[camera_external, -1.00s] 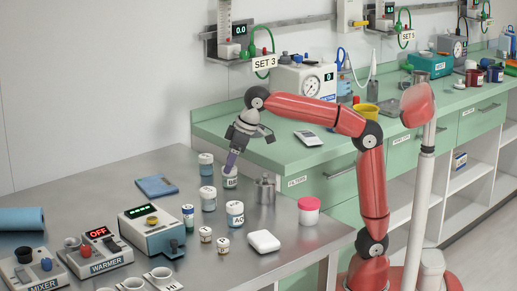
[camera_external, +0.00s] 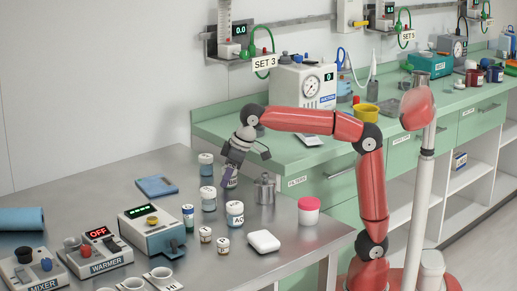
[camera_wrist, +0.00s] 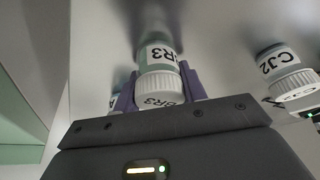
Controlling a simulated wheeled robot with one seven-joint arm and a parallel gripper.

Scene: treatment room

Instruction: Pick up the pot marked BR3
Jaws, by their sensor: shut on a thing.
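The pot marked BR3 (camera_wrist: 158,85) has a ribbed white cap and a white label with black letters. My gripper (camera_wrist: 157,92) has its purple fingers on both sides of the pot, shut on it around the cap. In the external view my gripper (camera_external: 228,178) is at the back of the steel table, and the pot (camera_external: 231,181) is partly hidden by the fingers. I cannot tell whether the pot's base is touching the table.
A pot marked CJ2 (camera_wrist: 285,75) stands close by in the wrist view. In the external view, white-capped pots (camera_external: 206,165) (camera_external: 208,198) and a metal canister (camera_external: 264,188) stand around the gripper. A pot marked AC (camera_external: 235,213) and a white box (camera_external: 264,241) are nearer the front.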

